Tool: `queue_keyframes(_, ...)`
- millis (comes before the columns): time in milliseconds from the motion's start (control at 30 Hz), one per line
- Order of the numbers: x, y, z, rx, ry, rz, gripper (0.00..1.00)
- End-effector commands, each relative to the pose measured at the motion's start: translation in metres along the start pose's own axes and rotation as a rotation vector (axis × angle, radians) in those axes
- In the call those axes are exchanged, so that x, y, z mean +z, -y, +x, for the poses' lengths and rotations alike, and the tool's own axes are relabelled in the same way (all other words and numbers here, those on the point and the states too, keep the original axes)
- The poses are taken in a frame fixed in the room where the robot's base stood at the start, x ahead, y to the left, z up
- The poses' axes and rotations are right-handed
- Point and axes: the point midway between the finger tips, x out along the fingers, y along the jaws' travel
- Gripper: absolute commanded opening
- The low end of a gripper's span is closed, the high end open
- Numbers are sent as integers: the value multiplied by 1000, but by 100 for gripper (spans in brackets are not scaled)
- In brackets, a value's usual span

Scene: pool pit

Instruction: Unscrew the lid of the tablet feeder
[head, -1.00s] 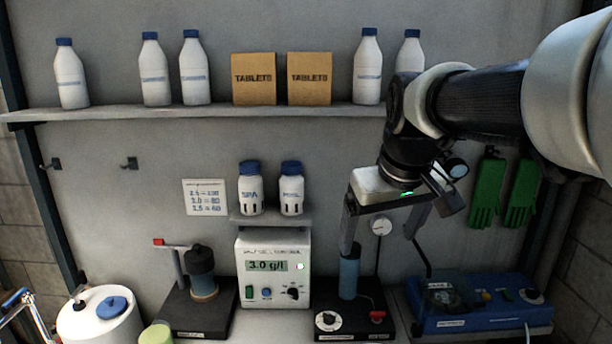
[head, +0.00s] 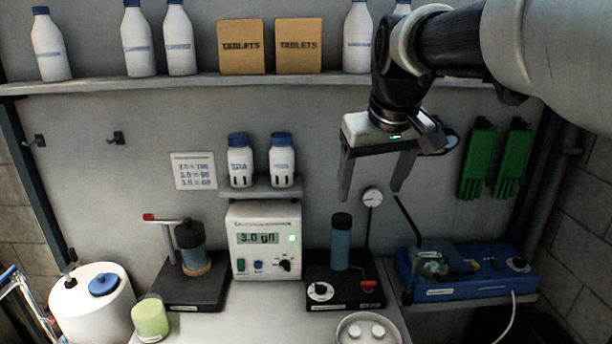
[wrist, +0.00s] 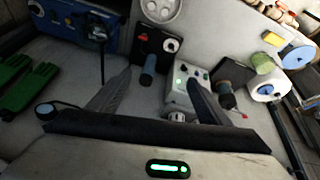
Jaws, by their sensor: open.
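A blue cylinder with a dark cap (head: 341,221), likely the tablet feeder and its lid, stands upright on a black base (head: 362,297) with a white dial and a red handle. My gripper (head: 370,194) hangs open and empty above it and a little to the right in the head view, fingers pointing down and apart from the cap. In the wrist view, the cylinder (wrist: 149,68) shows between the spread fingers of my gripper (wrist: 160,77), nearer one finger.
A round dish (head: 369,328) with two white tablets lies in front of the base. A white control box (head: 264,265) and another dark-capped unit (head: 190,252) stand left. A blue device (head: 468,272) stands right.

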Motion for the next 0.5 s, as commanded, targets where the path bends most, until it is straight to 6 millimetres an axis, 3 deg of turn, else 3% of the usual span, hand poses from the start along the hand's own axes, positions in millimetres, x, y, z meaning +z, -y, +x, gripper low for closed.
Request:
queue_keyframes(33, -26, -6, 18, -12, 12, -20, 72)
queue_keyframes(200, -100, -26, 70, -58, 25, -92, 72)
queue_keyframes(333, -140, -44, 118, -99, 29, -134, 72)
queue_keyframes(500, -166, -65, 169, -138, 25, -165, 72)
